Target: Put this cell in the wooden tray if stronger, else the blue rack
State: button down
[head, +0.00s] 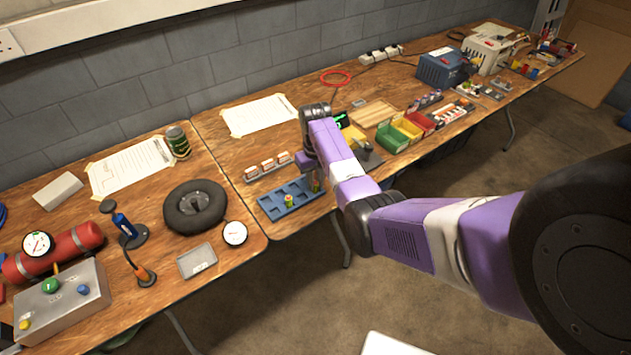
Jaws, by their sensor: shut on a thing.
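My gripper (316,179) is small and mostly hidden at the end of my purple wrist, over the right end of the blue rack (268,211). It is shut on a cell, of which little can be made out. Another cell (290,200), green and orange, stands upright in the blue rack, left of my gripper. The rack's other visible pockets look empty.
Green (392,137), yellow (407,127) and red (423,121) bins stand right of my wrist. A grey strip with several small boxes (268,166) lies behind the rack.

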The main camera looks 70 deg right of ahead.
jog(key=shift+f, duration=0.1)
jog(key=c, duration=1.2)
grip_release()
jog(key=shift+r+p, duration=3.45)
jog(key=shift+r, duration=0.05)
